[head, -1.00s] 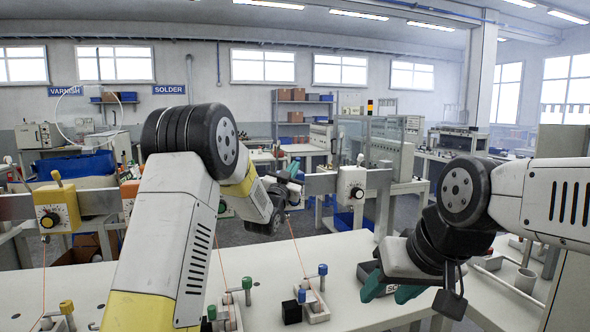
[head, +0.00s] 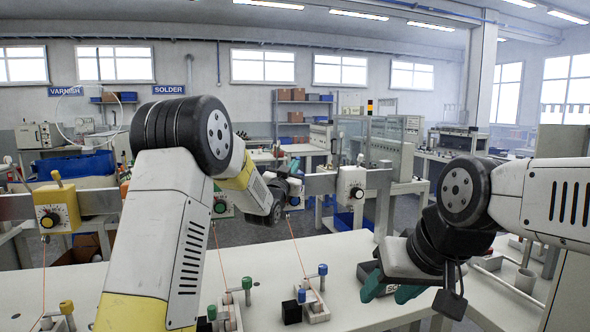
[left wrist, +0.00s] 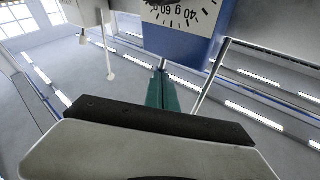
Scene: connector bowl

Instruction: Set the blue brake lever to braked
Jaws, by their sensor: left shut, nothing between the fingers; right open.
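In the left wrist view, the blue unit (left wrist: 185,45) with a white dial stands at the top. A short thin stem (left wrist: 163,64) leaves its edge right by my left fingertips; it may be the blue brake lever, whose knob I cannot see. My left gripper (left wrist: 161,80) is shut and empty, its teal fingers at that stem; touching or apart I cannot tell. In the head view, my left gripper (head: 294,168) is small and partly hidden by my wrist, and the blue unit is mostly hidden. My right gripper (head: 390,290) is open above the white table.
A yellow unit (head: 56,207) with a lever on top and a white unit (head: 350,184) stand on the rail (head: 318,184). A white lever with a ball end (left wrist: 110,75) shows in the left wrist view. Small coloured posts (head: 323,270) stand on the table (head: 340,250).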

